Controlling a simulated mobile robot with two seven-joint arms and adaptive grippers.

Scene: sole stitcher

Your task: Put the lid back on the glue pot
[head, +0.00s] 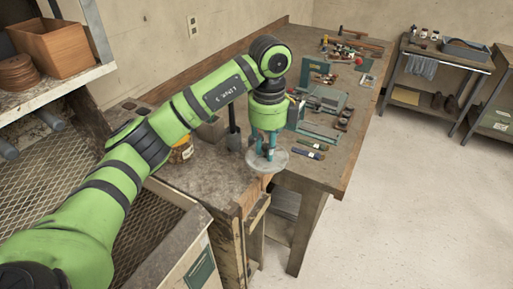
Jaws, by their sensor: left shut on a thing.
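My left gripper (267,152) points down at the front edge of the workbench and is shut on a round grey disc, which looks like the lid (279,164). The lid is held about level, near the bench corner; I cannot tell how far above the top it is. An amber jar with a pale label, which looks like the glue pot (184,151), stands on the bench to the left of the gripper. My green left arm partly hides the jar, and its top is hard to make out. My right gripper is not in view.
The workbench (215,172) has a bare patch between jar and lid. A dark upright tool (233,131) stands behind that patch. Hand tools (310,146) and a green-grey machine (322,100) lie to the right. A mesh-lined bin (150,225) is at the front left.

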